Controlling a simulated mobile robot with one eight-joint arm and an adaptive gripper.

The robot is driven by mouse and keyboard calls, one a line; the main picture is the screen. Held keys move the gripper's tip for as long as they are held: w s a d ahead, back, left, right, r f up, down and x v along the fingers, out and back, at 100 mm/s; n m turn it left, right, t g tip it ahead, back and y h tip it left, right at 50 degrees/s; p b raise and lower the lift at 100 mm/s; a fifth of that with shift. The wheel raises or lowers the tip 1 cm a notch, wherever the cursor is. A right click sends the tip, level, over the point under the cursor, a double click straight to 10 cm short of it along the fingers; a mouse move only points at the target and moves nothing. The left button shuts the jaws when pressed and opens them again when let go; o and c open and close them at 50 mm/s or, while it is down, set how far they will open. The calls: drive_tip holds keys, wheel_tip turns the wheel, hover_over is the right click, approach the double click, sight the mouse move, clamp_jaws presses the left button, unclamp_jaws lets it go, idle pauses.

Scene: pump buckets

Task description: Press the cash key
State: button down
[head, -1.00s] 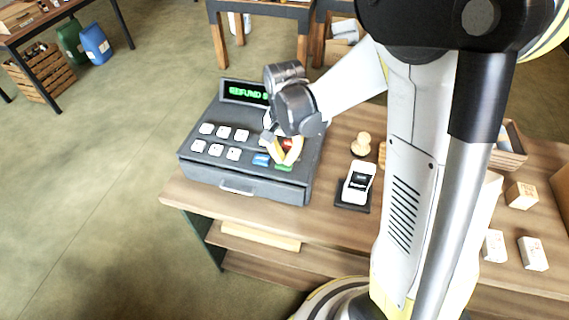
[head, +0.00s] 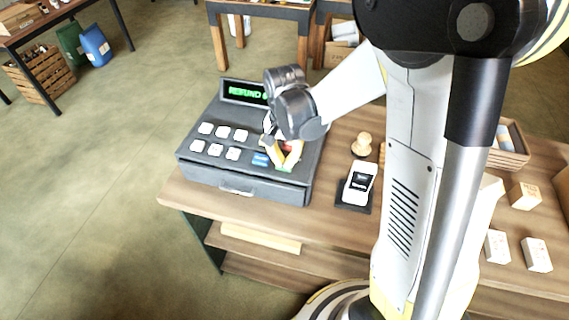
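A dark grey cash register (head: 222,172) stands on the wooden counter in the head view. Its display (head: 245,92) shows green text that reads "REFUND" and is partly covered by my arm. Several white keys (head: 223,132) lie on its left side. A blue key (head: 261,159) shows at the lower right of the keypad, left of my gripper. My gripper (head: 282,160) is over the right keys, fingers pointing down. A red key (head: 287,147) shows partly behind the fingers. A green key is almost fully hidden by them. I cannot tell key labels or fingertip contact.
A white card terminal (head: 358,184) and a wooden stamp (head: 362,144) stand right of the register on the counter (head: 330,225). Small white boxes (head: 497,246) and a wooden crate (head: 511,158) are farther right.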

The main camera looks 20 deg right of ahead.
idle(0.3)
drive_tip(key=shift+r+p, duration=2.4)
drive_tip(key=shift+r, duration=1.1)
drive_tip(key=shift+s+r+n+t+b, duration=0.15)
drive_tip(key=shift+s+n+t+b, duration=0.25)
drive_tip(key=shift+b, duration=0.75)
drive_tip(key=s+f+n+t+b, duration=0.1)
drive_tip(key=s+n+t+b, duration=0.5)
drive_tip(key=s+b, duration=0.6)
drive_tip(key=shift+f+b, duration=0.35)
drive_tip(key=shift+b, duration=0.1)
